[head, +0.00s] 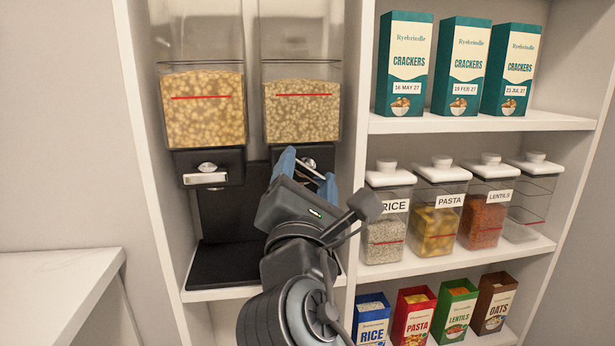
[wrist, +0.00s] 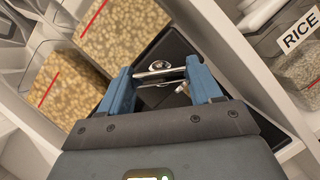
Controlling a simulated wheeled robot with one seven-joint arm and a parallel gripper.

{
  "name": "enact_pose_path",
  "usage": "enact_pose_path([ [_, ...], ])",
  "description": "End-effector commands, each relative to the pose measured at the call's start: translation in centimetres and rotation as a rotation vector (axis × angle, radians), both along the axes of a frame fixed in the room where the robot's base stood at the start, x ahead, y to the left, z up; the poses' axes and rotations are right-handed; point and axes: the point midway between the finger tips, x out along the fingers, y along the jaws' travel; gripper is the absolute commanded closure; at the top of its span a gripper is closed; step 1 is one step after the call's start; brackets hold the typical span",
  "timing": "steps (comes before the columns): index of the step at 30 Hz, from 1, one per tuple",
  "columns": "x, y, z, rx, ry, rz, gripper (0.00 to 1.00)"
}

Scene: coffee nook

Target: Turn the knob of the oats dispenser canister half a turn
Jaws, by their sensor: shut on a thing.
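Two clear dispenser canisters stand side by side on black bases, with no name label in sight. The right canister (head: 302,110) holds small pale flakes that look like oats; the left canister (head: 203,105) holds larger round pieces. My gripper (head: 308,170) is at the right canister's base, its blue fingers at either end of that canister's silver knob (wrist: 158,74). It is shut on the knob bar, which lies between the fingertips in the wrist view. The fingers partly hide this knob in the head view. The left canister's knob (head: 205,177) is free, its bar roughly level.
The shelf's upright divider (head: 355,120) stands close to the right of my gripper. Beyond it are cracker boxes (head: 462,65), lidded jars such as the rice jar (head: 388,228), and small boxes below. A white counter (head: 60,295) is at the lower left.

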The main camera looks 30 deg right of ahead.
Motion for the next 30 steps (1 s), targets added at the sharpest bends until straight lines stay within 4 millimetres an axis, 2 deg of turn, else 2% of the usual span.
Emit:
enact_pose_path([
  [30, 0.05, 0.22, 0.61, 0.919, -0.294, -0.001, 0.67],
])
